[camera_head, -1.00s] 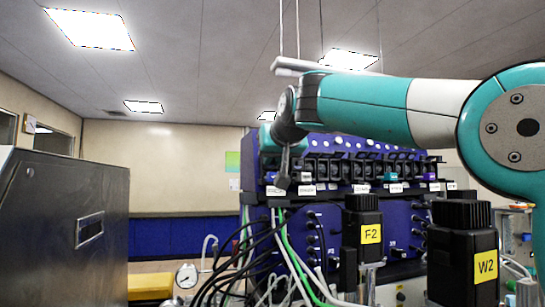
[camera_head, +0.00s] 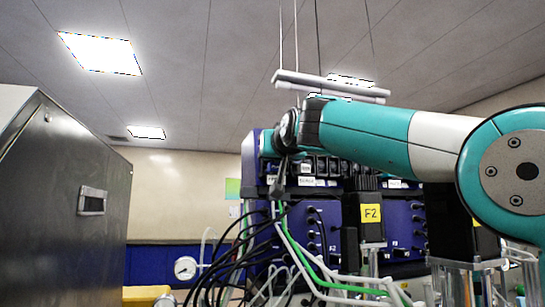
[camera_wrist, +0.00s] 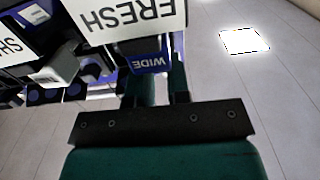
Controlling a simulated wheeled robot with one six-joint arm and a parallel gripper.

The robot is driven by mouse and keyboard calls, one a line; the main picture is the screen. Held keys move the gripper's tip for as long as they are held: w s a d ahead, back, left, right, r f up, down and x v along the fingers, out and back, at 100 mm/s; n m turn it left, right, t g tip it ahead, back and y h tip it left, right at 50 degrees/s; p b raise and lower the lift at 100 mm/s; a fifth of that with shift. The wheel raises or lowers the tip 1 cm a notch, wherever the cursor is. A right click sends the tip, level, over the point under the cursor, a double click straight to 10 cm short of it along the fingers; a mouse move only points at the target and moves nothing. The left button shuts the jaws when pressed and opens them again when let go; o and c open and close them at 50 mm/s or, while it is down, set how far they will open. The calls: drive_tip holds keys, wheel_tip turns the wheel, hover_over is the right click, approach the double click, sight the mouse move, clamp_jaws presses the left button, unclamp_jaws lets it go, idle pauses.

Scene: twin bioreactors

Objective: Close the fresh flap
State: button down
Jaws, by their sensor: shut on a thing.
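In the head view, my arm reaches left in front of the blue bioreactor unit (camera_head: 325,222), and my fingers are not distinguishable.
A tall grey metal cabinet (camera_head: 65,190) stands at the left. A black part labelled F2 (camera_head: 366,190) stands beneath my arm. Black, green and white cables (camera_head: 285,250) hang before the blue unit, with a round gauge (camera_head: 186,268) at their left. A white bar (camera_head: 330,84) hangs above my arm.

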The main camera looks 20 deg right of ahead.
drive_tip(key=c, duration=1.1)
unclamp_jaws()
drive_tip(key=shift+s+b, duration=0.3)
drive_tip(key=shift+s, duration=0.2)
drive_tip(key=s+b, duration=0.5)
drive_tip(key=s, duration=1.1)
drive_tip(key=shift+s+r, duration=0.1)
drive_tip(key=shift+s, duration=0.1)
